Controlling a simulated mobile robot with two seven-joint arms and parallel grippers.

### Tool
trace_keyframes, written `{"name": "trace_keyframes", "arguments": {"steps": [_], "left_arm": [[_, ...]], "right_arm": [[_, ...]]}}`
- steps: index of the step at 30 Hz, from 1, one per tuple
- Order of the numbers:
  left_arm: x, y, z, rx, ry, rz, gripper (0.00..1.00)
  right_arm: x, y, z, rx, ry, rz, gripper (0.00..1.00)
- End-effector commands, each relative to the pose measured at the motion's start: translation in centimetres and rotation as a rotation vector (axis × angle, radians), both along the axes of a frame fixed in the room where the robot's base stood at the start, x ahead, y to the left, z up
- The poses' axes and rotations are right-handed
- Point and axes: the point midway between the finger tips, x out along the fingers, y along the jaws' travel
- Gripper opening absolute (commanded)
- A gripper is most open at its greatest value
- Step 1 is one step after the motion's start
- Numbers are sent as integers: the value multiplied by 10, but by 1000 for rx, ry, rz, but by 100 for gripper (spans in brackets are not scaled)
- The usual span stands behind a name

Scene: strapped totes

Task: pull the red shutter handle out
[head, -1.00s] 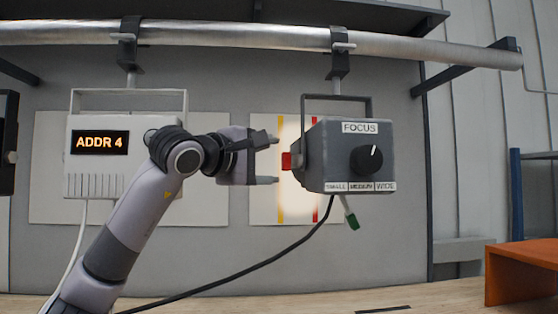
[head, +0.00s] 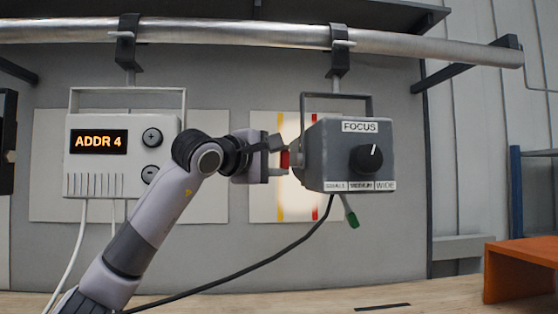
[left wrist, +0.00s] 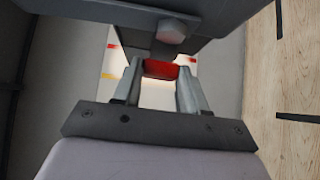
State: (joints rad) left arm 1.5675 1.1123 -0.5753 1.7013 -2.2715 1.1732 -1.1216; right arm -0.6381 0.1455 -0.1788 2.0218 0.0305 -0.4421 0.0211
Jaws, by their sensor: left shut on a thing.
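The red shutter handle (head: 285,159) sticks out from the left side of the grey FOCUS lamp box (head: 318,155), which hangs from the pipe. My left gripper (head: 280,160) reaches in from the left at the handle's height. In the left wrist view the red handle (left wrist: 161,70) sits between the two fingertips of my left gripper (left wrist: 160,78), which are shut on it. The fingers hide part of the handle. My right gripper is in neither view.
A white ADDR 4 box (head: 110,160) with plus and minus buttons hangs to the left. A silver pipe (head: 240,37) runs above. A black cable (head: 250,268) droops from the lamp. An orange stand (head: 525,268) is at the lower right.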

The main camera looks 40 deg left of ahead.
Motion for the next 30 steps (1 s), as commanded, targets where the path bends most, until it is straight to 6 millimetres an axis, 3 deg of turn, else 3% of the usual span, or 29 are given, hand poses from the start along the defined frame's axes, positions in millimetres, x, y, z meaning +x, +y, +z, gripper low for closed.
{"name": "trace_keyframes", "arguments": {"steps": [7,16,17,18,19,30], "left_arm": [[-23,19,0,-1,0,3,0],[-25,21,0,0,2,3,0],[-25,21,0,0,2,3,52],[-25,21,0,0,2,3,65],[-25,21,0,0,2,3,68],[-32,20,0,0,-1,1,68]], "right_arm": [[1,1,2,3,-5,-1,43],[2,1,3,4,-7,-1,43],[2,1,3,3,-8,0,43],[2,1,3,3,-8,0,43],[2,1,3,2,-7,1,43],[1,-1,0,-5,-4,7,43]]}}
